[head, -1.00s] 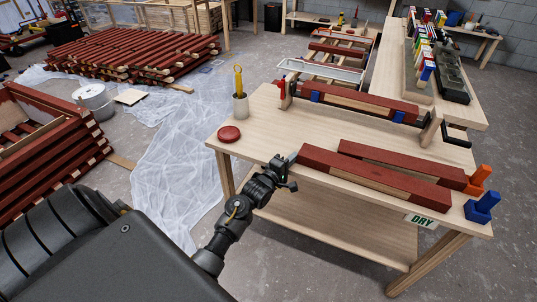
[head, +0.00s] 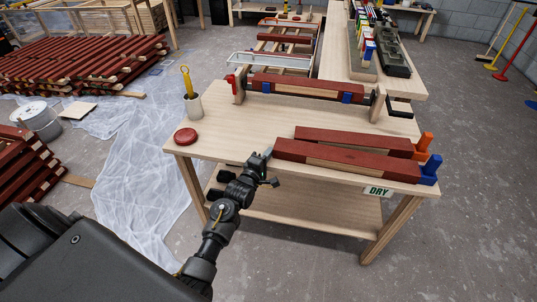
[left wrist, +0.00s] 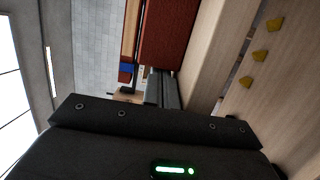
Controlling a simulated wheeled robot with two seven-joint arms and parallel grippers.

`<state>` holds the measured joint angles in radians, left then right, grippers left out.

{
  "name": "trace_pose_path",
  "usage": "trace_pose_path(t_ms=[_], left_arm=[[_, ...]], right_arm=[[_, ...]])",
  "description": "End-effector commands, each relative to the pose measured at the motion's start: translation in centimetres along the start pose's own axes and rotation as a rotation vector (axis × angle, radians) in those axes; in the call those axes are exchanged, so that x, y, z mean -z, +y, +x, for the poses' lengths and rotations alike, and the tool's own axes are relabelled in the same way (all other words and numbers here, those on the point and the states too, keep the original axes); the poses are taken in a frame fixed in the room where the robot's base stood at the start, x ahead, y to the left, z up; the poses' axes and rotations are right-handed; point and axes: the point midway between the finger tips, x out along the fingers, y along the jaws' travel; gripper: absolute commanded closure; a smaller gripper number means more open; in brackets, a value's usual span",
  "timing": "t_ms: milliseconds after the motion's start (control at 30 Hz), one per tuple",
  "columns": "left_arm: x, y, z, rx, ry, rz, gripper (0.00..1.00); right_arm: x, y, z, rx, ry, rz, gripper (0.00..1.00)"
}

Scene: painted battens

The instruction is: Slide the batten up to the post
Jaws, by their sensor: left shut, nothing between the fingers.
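Two red batten pieces with bare wood patches lie on the table. The front batten (head: 345,160) has its right end at the blue post (head: 430,168), with no clear gap showing. The rear batten (head: 352,140) runs to the orange post (head: 422,146). My left gripper (head: 266,157) is shut and empty, its tips at the front batten's left end; I cannot tell whether they touch. In the left wrist view the shut fingers (left wrist: 160,90) point at a red batten end (left wrist: 168,38). My right gripper is not in view.
A red batten (head: 305,88) sits in a wooden holder at the back of the table (head: 235,120). A cup (head: 193,105) with a yellow-handled tool and a red disc (head: 185,136) are at the left. A DRY label (head: 378,191) is on the front edge.

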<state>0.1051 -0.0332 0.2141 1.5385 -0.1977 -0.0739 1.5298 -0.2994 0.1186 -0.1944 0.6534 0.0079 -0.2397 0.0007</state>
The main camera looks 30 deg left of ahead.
Motion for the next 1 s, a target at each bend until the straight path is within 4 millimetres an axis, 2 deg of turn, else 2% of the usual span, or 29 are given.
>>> trace_pose_path(t_ms=[167, 333, 500, 700, 833, 1000], left_arm=[[0.8, 0.2, 0.0, -0.001, -0.006, 0.001, 1.00], [3.4, 0.0, -0.4, 0.002, -0.013, 0.002, 1.00], [3.1, -0.2, -4.8, 0.002, -0.014, 0.001, 1.00], [3.1, -0.2, -8.3, 0.002, -0.014, 0.000, 1.00], [3.1, -0.2, -9.6, 0.002, -0.014, 0.000, 1.00], [3.1, -0.1, -10.2, 0.000, -0.014, 0.000, 1.00]], right_arm=[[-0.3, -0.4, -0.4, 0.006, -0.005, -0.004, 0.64], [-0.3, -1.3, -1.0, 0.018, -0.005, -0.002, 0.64], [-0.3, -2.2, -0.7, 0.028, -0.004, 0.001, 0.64], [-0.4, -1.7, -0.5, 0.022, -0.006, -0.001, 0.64], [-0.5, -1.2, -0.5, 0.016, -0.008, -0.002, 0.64], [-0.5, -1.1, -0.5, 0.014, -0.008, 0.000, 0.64]])
